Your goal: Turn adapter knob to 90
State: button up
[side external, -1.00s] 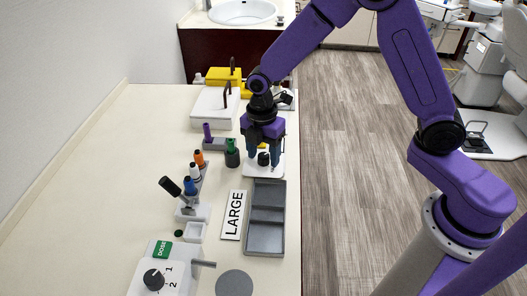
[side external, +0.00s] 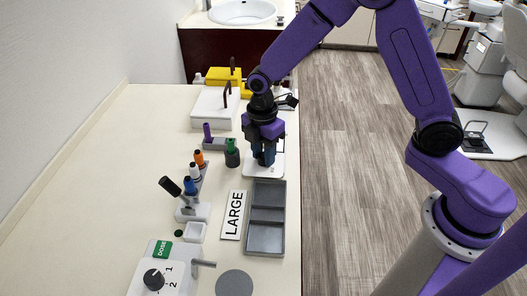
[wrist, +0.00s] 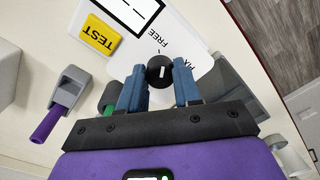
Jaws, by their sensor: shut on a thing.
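The white adapter plate (side external: 276,164) lies near the counter's right edge. In the wrist view its black round knob (wrist: 160,70) has a white pointer line. The word FREE and a second, partly covered word are printed on the plate (wrist: 188,40) around the knob. A yellow TEST label (wrist: 99,36) and a display sit further along it. My gripper (side external: 263,163) points down over the plate. In the wrist view its blue fingers (wrist: 159,82) are shut on the knob, one on each side. The fingers hide the knob in the side view.
A green-topped dark cylinder (side external: 232,153) and a purple-handled tool in a grey holder (side external: 218,144) stand to the left. A grey compartment tray (side external: 265,238), a LARGE sign (side external: 233,215) and a DOSE box (side external: 160,279) are nearer. The counter's left side is clear.

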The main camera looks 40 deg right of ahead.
jog(key=m, duration=0.4)
jog(key=shift+m, duration=0.3)
jog(key=m, duration=0.3)
jog(key=shift+m, duration=0.4)
jog(key=m, duration=0.3)
jog(key=shift+m, duration=2.1)
jog(key=o, duration=1.1)
jog(key=shift+c, duration=0.2)
jog(key=shift+r, duration=0.1)
notch_tip(320, 180, up, 17)
jog(key=shift+d+r, duration=0.15)
jog(key=shift+d, duration=0.15)
